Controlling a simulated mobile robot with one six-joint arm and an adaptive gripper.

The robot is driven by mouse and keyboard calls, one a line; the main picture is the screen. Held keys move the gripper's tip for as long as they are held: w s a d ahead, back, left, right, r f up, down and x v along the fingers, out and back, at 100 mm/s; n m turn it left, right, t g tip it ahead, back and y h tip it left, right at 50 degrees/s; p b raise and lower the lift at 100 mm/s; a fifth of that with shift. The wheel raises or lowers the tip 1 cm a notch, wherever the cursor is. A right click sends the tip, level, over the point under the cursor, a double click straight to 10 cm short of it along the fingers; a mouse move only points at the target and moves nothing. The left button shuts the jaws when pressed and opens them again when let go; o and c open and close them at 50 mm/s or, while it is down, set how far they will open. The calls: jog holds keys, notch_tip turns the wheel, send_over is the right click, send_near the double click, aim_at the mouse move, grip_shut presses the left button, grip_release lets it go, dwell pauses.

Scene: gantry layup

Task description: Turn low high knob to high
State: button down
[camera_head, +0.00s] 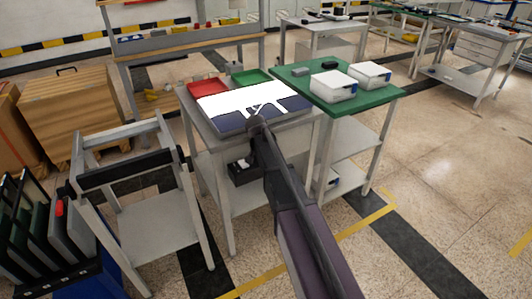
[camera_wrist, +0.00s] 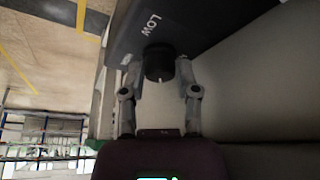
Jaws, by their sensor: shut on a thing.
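A black round knob (camera_wrist: 158,62) with a small light mark stands out from a dark panel face (camera_wrist: 190,25) in the wrist view. The white word LOW is printed on the panel beside the knob. My gripper (camera_wrist: 158,66) has one finger on each side of the knob and is shut on it. The word high is not visible. In the head view, a dark blue box (camera_head: 232,124) with a bright white top sits on a grey table. My gripper (camera_head: 258,120) is at its front edge, and my arm hides the knob there.
A red tray (camera_head: 207,87) and a green tray (camera_head: 250,77) lie behind the box. A green-topped table (camera_head: 375,99) with white bins (camera_head: 334,86) adjoins on the right. A grey frame cart (camera_head: 155,221) stands at left. The floor at right is clear.

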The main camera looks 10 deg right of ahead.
dwell(0.4)
jog(key=shift+c, duration=1.7)
grip_release()
jog(key=shift+n, duration=0.4)
